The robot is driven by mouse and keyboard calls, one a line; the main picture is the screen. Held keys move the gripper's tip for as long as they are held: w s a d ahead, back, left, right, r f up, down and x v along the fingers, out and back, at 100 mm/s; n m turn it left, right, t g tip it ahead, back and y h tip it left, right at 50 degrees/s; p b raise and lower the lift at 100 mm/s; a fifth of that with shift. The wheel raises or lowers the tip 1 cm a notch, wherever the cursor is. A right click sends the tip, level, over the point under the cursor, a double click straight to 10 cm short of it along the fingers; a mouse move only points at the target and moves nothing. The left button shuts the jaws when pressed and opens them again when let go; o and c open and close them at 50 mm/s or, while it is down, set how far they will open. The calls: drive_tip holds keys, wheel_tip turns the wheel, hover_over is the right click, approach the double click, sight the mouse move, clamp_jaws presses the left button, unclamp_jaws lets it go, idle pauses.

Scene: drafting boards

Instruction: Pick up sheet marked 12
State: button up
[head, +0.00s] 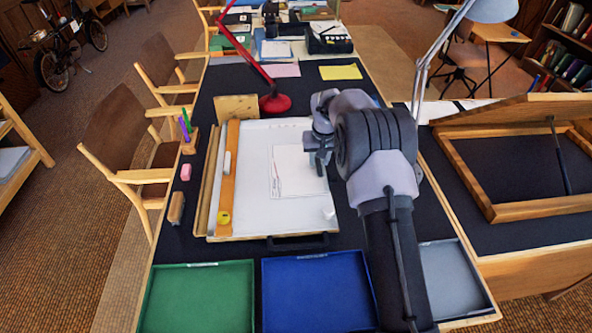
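A white sheet (285,185) with a few faint lines lies on the white drafting board (255,210). I cannot read any number on it, so I cannot tell whether it is marked 12. My gripper (320,168) points down over the right part of the sheet. It hides some of that side. I cannot tell whether the fingertips touch the sheet or whether they are open or shut.
An orange-brown ruler (229,180) lies along the board's left side, with a yellow tape measure (224,217) on it. Green (200,290), blue (315,285) and grey (455,275) trays line the front edge. A red lamp (274,103) stands behind the board.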

idle(0.7)
clamp_jaws()
drive_tip(key=shift+r, duration=0.1)
wheel_tip(320, 180, up, 7)
drive_tip(key=a+p, duration=0.1)
drive_tip(key=p, duration=0.4)
idle(0.3)
